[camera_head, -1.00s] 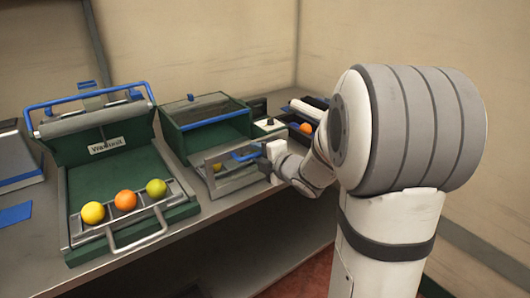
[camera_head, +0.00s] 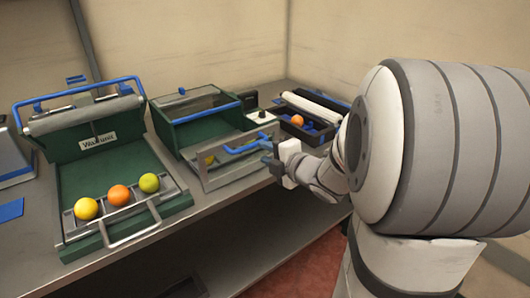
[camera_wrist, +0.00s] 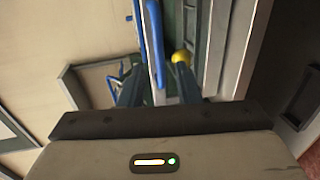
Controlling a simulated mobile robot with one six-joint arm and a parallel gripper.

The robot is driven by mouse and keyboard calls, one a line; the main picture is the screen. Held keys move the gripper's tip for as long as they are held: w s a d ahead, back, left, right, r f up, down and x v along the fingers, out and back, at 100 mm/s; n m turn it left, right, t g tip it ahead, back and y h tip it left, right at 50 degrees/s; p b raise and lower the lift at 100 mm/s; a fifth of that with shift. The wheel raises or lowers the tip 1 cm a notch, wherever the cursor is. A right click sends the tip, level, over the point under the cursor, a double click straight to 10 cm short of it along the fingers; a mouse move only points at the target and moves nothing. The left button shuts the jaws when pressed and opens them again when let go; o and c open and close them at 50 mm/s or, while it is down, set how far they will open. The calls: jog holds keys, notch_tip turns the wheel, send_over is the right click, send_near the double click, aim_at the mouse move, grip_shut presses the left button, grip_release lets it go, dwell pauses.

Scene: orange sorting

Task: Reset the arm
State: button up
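My gripper (camera_head: 272,161) is at the right end of the blue handle (camera_head: 246,147) on the clear-fronted flap of the green box (camera_head: 190,133). In the wrist view, my gripper (camera_wrist: 157,85) has its two dark fingers apart. The blue handle (camera_wrist: 152,40) lies in line with the gap between them; I cannot tell whether it is touched. A yellow ball (camera_wrist: 182,57) shows beyond the right fingertip. My arm's large white and grey upper link fills the right of the head view.
A green machine (camera_head: 150,207) at left holds a yellow ball (camera_head: 86,208), an orange ball (camera_head: 118,195) and a green ball (camera_head: 149,183). Behind my gripper, a dark tray (camera_head: 318,138) holds an orange (camera_head: 298,120). The counter's front edge runs below the box.

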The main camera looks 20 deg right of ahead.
jog(key=s+d+r+m+g+h+p, duration=0.2)
jog(key=s+r+m+g+h+p, duration=0.35)
jog(key=m, duration=0.65)
jog(key=s+a+m+g+p, duration=0.2)
jog(key=s+a+m+g, duration=0.1)
jog(key=s, duration=0.5)
jog(key=s+a+m+g+p, duration=0.3)
jog(key=s+a+m, duration=0.2)
jog(key=s, duration=0.3)
jog(key=shift+s+a+m+g+p, duration=0.3)
jog(key=shift+m+g, duration=0.05)
jog(key=shift+m, duration=0.55)
jog(key=shift+f+y, duration=0.1)
jog(key=shift+y, duration=0.15)
